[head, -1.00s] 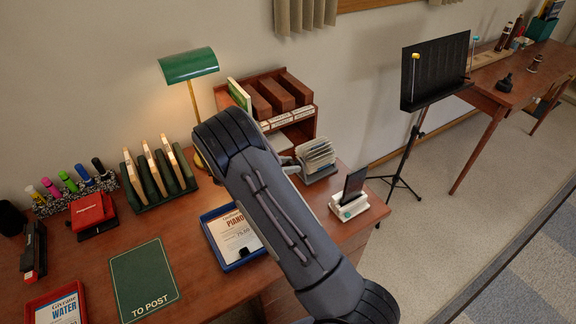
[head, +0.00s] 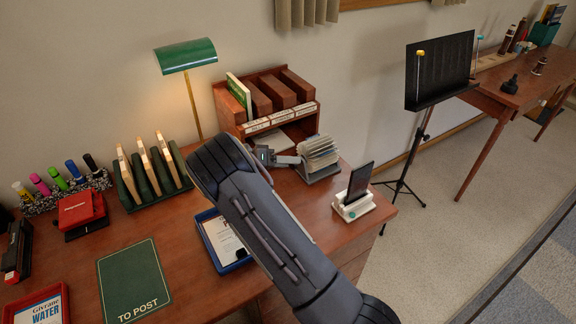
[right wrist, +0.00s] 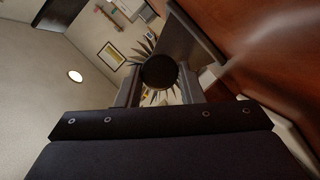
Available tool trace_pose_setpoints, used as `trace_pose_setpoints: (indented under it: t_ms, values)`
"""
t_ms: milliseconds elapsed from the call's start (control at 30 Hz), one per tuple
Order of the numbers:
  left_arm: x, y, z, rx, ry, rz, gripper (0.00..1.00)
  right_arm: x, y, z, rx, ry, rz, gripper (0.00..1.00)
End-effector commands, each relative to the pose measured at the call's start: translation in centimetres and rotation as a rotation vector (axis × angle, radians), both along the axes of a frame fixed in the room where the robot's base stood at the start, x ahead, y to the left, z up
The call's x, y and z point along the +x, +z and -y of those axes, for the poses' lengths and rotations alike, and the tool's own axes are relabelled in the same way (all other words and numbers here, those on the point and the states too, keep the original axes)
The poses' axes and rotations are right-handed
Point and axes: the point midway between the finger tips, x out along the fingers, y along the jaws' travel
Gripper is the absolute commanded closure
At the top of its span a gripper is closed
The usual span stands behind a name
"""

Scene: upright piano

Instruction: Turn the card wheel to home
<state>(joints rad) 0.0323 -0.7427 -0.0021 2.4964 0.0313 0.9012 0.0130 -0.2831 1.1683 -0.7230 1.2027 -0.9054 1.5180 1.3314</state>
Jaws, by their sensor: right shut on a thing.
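The card wheel (head: 318,150), a fan of pale cards on a grey stand, sits on the desk's far right part, beside the wooden pigeonhole unit. My right gripper (head: 298,160) reaches its left side. In the right wrist view a dark round knob (right wrist: 158,71) lies between the two fingers, and the right gripper (right wrist: 159,88) is shut on it. The card wheel's card edges (right wrist: 140,49) spread out behind the knob. Writing on the cards is too small to read. My left gripper is not in view.
The pigeonhole unit (head: 262,128) stands close behind my right gripper. A phone on a white stand (head: 354,197) is right of the wheel. A blue tray (head: 212,235) lies partly under my arm. A green lamp (head: 186,57) and letter rack (head: 150,188) are left.

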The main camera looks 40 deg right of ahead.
Motion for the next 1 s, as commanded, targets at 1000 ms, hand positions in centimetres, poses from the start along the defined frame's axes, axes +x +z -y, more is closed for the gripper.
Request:
trace_pose_setpoints:
  t_ms: [1000]
  values:
    - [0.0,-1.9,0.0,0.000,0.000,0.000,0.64,0.3,-0.7,0.0,0.077,0.003,-0.689,0.89]
